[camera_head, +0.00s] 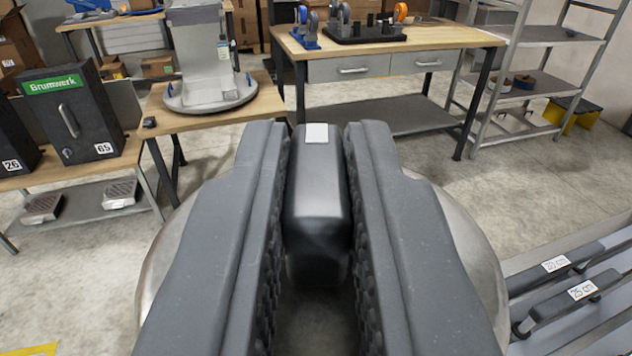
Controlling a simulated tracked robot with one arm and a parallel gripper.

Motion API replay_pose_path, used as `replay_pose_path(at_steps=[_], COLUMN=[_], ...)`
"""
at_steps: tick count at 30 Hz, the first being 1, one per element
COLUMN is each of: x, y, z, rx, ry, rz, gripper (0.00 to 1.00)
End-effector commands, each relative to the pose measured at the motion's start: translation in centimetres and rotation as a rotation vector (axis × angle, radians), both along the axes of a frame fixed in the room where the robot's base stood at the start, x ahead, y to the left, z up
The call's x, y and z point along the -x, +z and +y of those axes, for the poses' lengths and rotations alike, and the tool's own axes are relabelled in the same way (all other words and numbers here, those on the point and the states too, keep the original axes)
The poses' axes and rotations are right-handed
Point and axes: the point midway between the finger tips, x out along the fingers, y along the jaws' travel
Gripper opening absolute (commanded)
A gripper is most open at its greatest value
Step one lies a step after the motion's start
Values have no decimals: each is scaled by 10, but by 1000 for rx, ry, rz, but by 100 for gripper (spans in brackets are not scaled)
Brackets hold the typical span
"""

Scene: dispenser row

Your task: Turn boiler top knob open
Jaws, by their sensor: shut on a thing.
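The boiler top (480,265) is a round silver metal surface below my gripper, seen at both sides of the fingers. Its knob (318,205) is a dark grey bar with rounded edges. A white mark lies at its far end, and the bar points straight away from me, in line with my fingers. My gripper (319,140) is shut on the knob, with one ridged finger along each side of it. The fingers hide most of the boiler top and the knob's base.
Bars with labels such as "25 cm" (582,290) lie close at the lower right. A workbench (460,38), a metal shelf (545,85) and a table with a black Brumwerk box (75,115) stand farther back. Open concrete floor lies between.

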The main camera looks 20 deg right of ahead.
Motion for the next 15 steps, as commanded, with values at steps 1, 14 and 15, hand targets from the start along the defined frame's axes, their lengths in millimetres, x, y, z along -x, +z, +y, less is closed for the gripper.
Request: replay_pose_path(at_steps=[1, 14, 15], x=[1, 1, 1], y=[-4, -2, -2], z=[-2, -4, -4], rx=[0, -3, -2], ry=[19, 200, 214], rz=[-7, -10, -10], gripper=[0, 0, 0])
